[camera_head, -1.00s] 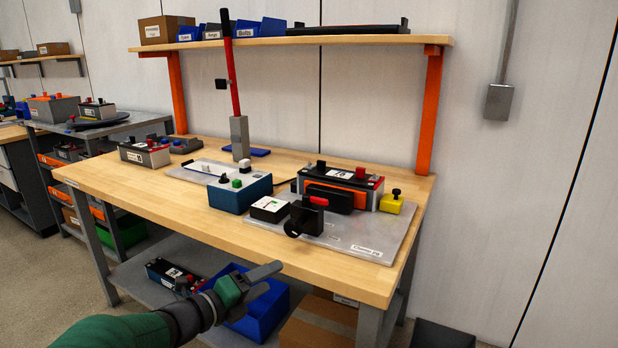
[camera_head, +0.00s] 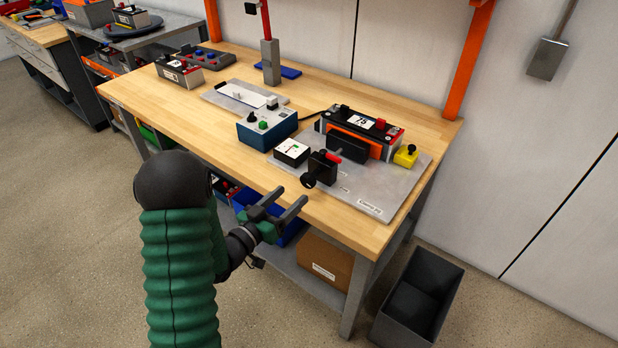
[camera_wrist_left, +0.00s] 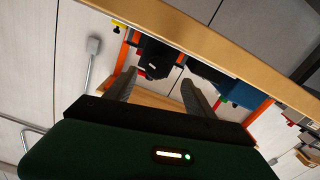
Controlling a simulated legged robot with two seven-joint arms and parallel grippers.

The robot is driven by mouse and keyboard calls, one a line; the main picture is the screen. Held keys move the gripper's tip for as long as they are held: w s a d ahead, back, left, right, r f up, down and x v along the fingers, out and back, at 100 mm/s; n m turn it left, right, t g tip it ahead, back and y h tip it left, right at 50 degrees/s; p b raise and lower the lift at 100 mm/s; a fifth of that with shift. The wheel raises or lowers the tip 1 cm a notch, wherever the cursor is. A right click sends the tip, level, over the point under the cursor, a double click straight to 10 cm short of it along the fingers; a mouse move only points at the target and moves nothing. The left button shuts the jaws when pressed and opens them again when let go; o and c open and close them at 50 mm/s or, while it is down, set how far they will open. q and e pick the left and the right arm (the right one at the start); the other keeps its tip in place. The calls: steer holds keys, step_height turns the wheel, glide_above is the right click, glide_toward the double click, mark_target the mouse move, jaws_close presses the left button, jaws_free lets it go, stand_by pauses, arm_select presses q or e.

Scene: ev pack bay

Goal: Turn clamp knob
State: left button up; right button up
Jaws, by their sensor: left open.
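The clamp (camera_head: 323,165) is a black block with a red handle, standing at the front of a grey fixture plate (camera_head: 372,207) on the bench. Its round black knob (camera_head: 309,181) faces the bench's front edge. My left gripper (camera_head: 290,197) is open and empty, in front of that edge, with its fingers pointing toward the knob and apart from it. In the left wrist view, the two fingers (camera_wrist_left: 158,76) are spread, and a black block (camera_wrist_left: 155,55) that looks like the clamp shows beyond them; the knob is not distinct there. My right gripper is not in view.
A battery (camera_head: 378,133) in an orange-black holder sits behind the clamp. The wooden bench edge (camera_head: 325,217) lies beside my gripper. A dark bin (camera_head: 420,295) stands on the floor.

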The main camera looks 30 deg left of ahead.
mark_target(306, 183)
arm_select(q)
steer(key=w, duration=0.2)
steer(key=w+d, duration=0.1)
steer(key=w, duration=0.4)
steer(key=shift+w+d+r, duration=0.1)
steer(key=shift+w+d, duration=0.05)
steer(key=shift+w, duration=0.75)
steer(key=c, duration=1.4)
steer(key=shift+o, duration=0.2)
steer(key=shift+b, duration=0.3)
steer(key=shift+m, duration=0.3)
steer(key=m+b, duration=0.2)
steer(key=m, duration=0.1)
steer(key=shift+m+b, duration=0.7)
steer(key=shift+m, duration=0.4)
